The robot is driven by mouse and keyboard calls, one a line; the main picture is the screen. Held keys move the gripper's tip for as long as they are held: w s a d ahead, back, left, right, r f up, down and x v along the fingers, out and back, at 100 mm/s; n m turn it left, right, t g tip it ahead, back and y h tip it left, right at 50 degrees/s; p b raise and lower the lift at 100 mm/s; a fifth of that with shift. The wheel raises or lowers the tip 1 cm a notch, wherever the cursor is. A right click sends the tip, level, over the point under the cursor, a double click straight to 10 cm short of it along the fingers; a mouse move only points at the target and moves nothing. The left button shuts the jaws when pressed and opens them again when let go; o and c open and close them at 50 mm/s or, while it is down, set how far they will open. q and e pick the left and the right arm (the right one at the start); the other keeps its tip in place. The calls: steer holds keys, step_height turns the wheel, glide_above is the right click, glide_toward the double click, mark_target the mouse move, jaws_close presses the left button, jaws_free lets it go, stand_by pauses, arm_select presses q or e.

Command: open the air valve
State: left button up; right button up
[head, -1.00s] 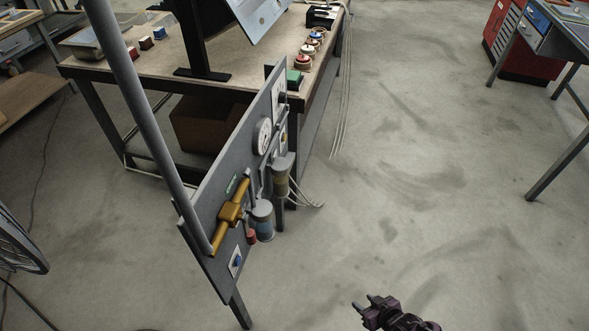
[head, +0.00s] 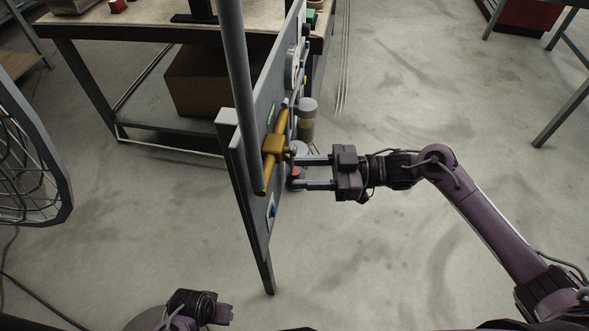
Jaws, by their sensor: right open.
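The air valve (head: 273,146) is a yellow body on a yellow pipe, mounted on the face of a grey upright panel (head: 252,190). My right gripper (head: 297,172) reaches in from the right with its two fingers apart, pointing left at the panel. Its fingertips are just right of the yellow pipe, close to a small red part (head: 295,172) that shows between them. I cannot tell whether the fingers touch anything. Part of the valve area behind the fingers is hidden.
A gauge (head: 292,68) and grey-capped cylinders (head: 307,108) crowd the panel's face above the valve. A grey post (head: 235,70) rises at its left. A workbench (head: 130,30) stands behind, a wire-caged object (head: 25,165) at the left.

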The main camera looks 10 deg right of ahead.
steer(key=shift+w+a, duration=0.15)
steer(key=shift+a, duration=1)
jaws_close()
